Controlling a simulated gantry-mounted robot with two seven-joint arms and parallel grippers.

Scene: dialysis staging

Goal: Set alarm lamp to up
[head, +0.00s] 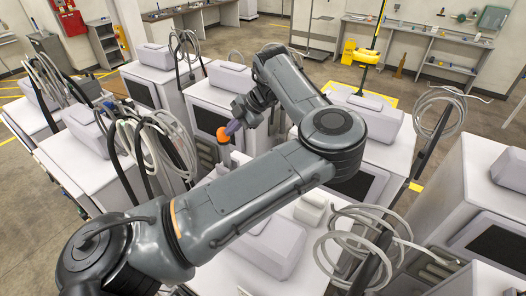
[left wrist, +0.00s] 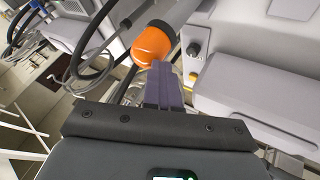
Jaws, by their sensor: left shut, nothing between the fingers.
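The alarm lamp (head: 222,135) is an orange, rounded cap, seen near the middle of the head view. In the left wrist view its orange cap (left wrist: 153,45) sits on the end of a grey stem that runs toward the upper right. My right gripper is not in view.
Several white dialysis machines (head: 160,88) stand close together around the arm. Looped grey hoses (head: 155,145) hang at the left, and more hoses (head: 360,245) are at the lower right. A yellow stand (head: 368,58) and wall benches are farther back, beyond open floor.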

